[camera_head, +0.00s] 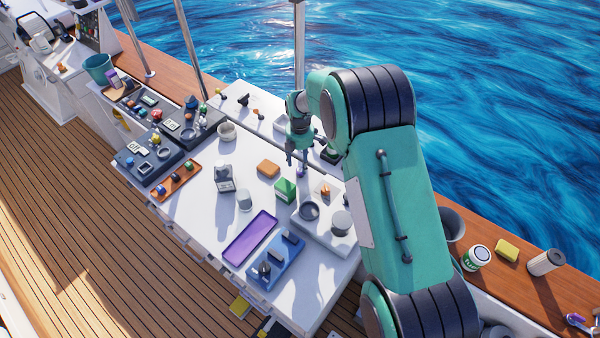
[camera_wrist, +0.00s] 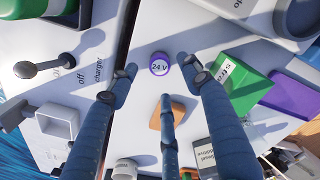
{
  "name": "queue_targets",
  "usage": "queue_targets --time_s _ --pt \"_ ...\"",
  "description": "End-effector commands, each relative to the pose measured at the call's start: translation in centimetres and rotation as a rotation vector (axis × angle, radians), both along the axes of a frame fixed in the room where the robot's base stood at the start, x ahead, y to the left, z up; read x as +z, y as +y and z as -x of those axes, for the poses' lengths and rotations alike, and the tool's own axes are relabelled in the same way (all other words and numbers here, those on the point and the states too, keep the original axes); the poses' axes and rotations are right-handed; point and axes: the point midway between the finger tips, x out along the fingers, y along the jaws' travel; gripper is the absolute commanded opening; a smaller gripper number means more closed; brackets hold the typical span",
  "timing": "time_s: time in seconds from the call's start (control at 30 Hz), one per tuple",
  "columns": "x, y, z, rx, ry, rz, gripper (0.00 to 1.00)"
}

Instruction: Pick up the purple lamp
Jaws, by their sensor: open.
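The purple lamp (camera_wrist: 159,64) shows in the wrist view as a small round piece with a purple rim and a pale top marked "24 V". It stands on the white hatch top close to a dark seam. In the head view it is a small purple spot (camera_head: 301,172) just below my gripper (camera_head: 297,160), partly hidden by the fingers. In the wrist view my gripper (camera_wrist: 158,76) has its three fingers spread, with the lamp beyond and between the tips. The fingers are empty, and I cannot tell that any touches the lamp.
A green box (camera_wrist: 236,82) stands right of the fingers, with a purple tray (camera_wrist: 293,97) beyond it. An orange block (camera_wrist: 173,112) lies near the lower finger. A charger switch (camera_wrist: 42,68) is across the seam on the left. A white tray with round fittings (camera_head: 325,236) is nearby.

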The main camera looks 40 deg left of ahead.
Motion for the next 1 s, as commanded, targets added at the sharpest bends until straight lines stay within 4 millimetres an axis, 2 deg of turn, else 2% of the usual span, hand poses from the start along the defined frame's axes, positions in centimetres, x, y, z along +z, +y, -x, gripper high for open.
queue_targets --time_s 0.43,0.83,1.0 --pt "-0.6 -0.1 0.0 0.000 0.001 0.002 0.49" --pt "-4.3 -0.1 0.1 0.000 0.002 0.001 0.49" --pt "-5.2 0.0 0.0 0.000 0.000 0.000 0.49"
